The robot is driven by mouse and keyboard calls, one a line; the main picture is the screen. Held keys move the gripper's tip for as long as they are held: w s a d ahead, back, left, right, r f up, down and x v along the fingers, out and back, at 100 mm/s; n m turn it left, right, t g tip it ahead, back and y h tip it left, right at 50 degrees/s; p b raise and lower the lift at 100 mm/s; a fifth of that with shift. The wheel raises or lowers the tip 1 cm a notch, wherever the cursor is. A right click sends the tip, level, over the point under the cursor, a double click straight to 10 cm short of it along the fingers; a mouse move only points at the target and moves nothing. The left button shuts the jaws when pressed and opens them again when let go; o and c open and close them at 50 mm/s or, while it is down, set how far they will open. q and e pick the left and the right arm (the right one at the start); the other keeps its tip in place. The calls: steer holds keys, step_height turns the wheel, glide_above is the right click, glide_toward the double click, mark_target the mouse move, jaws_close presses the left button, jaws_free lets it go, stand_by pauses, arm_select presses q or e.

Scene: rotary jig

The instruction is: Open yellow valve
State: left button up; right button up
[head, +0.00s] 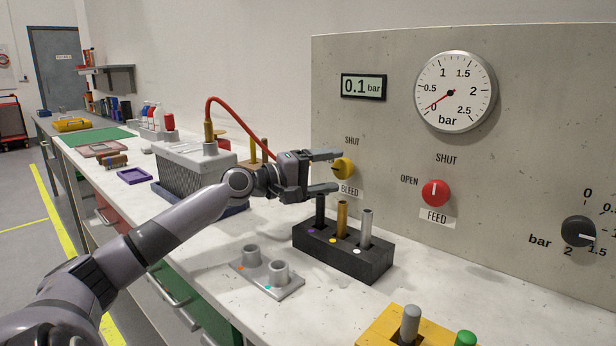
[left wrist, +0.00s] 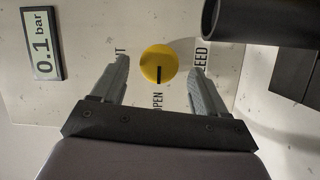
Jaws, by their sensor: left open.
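The yellow valve knob (head: 344,167), labelled BLEED, sits on the grey panel; it also shows in the left wrist view (left wrist: 158,62). Its black mark points toward the word OPEN in the left wrist view. My left gripper (head: 336,171) is open in front of the panel, one finger above the knob and one below. In the left wrist view the fingers (left wrist: 160,72) stand on either side of the knob, with gaps; no contact shows. My right gripper is in neither view.
A black block (head: 343,250) with upright pins stands below my left gripper. The red FEED knob (head: 436,193) has its mark up toward SHUT. The display (head: 363,87) reads 0.1 bar, and the gauge (head: 455,91) needle is near zero. A black knob (head: 578,232) is at right.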

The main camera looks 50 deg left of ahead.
arm_select(q)
steer(key=shift+v, duration=2.85)
